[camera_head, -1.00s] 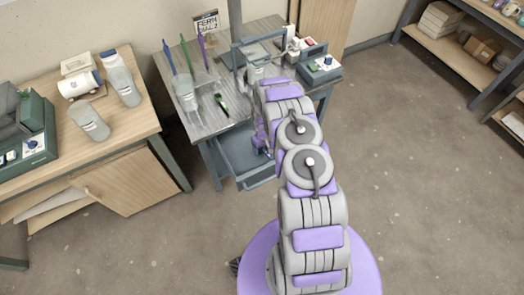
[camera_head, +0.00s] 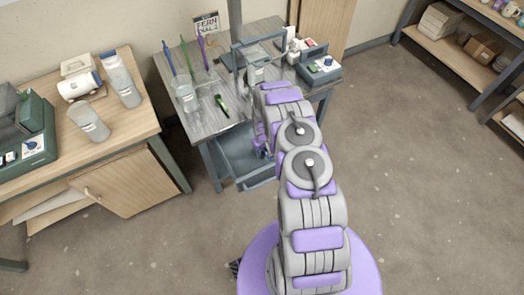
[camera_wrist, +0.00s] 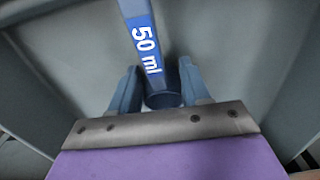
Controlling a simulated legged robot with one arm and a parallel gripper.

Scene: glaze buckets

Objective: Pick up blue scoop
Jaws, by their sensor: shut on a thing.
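The blue scoop (camera_wrist: 143,48) shows in the wrist view, with a flat handle marked "50 ml" and a dark round cup at its near end. My gripper (camera_wrist: 161,84) is shut on the scoop, with one finger on each side of it near the cup. Grey walls of a tray or bin surround them in this view. In the head view my gripper is low at the front of the table, over the grey bin (camera_head: 228,168), and mostly hidden behind my arm. The scoop cannot be made out clearly there.
A wooden bench (camera_head: 135,120) with bottles stands at the left. Shelves (camera_head: 465,65) are at the right. The floor in the middle is clear.

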